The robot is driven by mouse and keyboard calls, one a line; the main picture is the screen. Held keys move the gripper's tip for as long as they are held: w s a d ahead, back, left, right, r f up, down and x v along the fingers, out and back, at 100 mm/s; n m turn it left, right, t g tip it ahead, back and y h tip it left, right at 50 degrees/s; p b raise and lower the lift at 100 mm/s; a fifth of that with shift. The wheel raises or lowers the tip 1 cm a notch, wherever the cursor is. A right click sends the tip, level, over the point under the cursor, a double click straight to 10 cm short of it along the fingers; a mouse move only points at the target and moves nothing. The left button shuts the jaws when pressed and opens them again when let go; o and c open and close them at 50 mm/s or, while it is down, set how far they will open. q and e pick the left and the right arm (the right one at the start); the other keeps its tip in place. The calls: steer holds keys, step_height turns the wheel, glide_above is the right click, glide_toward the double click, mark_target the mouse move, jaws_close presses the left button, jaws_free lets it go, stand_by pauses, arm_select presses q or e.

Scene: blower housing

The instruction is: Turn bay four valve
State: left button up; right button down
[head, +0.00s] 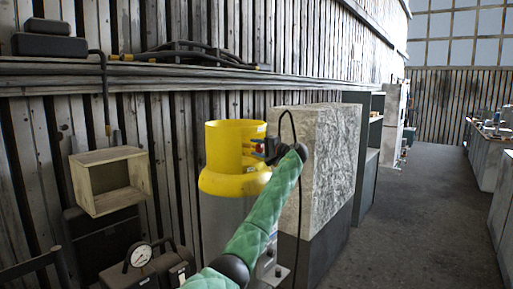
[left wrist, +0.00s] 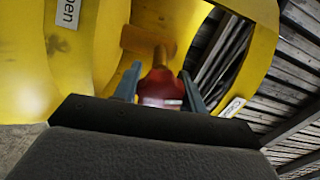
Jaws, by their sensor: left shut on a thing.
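The yellow blower housing (head: 222,150) stands upright by the wood wall in the head view. A red valve handle (left wrist: 160,88) on a yellow stem shows in the left wrist view, in front of the yellow housing wall (left wrist: 110,45). My left gripper (left wrist: 160,92) has one finger on each side of the red handle and is shut on it. In the head view my left gripper (head: 269,151) is at the housing's right side, and its wrist hides much of the valve. A white label reading "pen", partly cut off (left wrist: 68,12), and another white label (left wrist: 233,107) flank the handle.
A pale stone-like block (head: 325,155) on a dark base stands just right of the housing. A wooden box (head: 110,180) and a dial gauge (head: 139,256) are at left. A wall shelf (head: 150,75) carries cables. The floor aisle (head: 420,210) at right is clear.

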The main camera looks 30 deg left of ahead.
arm_select(q)
steer(key=shift+r+m+p, duration=0.1)
steer(key=shift+m+p, duration=0.45)
steer(key=shift+m, duration=1.05)
arm_select(e)
steer(key=shift+s+d+f, duration=0.15)
steer(key=shift+s+f, duration=0.1)
steer(key=shift+f, duration=0.55)
steer(key=shift+s+d+f, duration=0.1)
steer(key=shift+s+f, duration=0.15)
steer(key=shift+f, duration=0.5)
steer(key=shift+s+d+f, duration=0.15)
steer(key=shift+s+f, duration=0.1)
steer(key=shift+f, duration=0.55)
arm_select(q)
steer(key=o, duration=0.9)
steer(key=shift+o, duration=0.3)
steer(key=shift+w, duration=0.1)
arm_select(e)
steer(key=shift+f, duration=0.1)
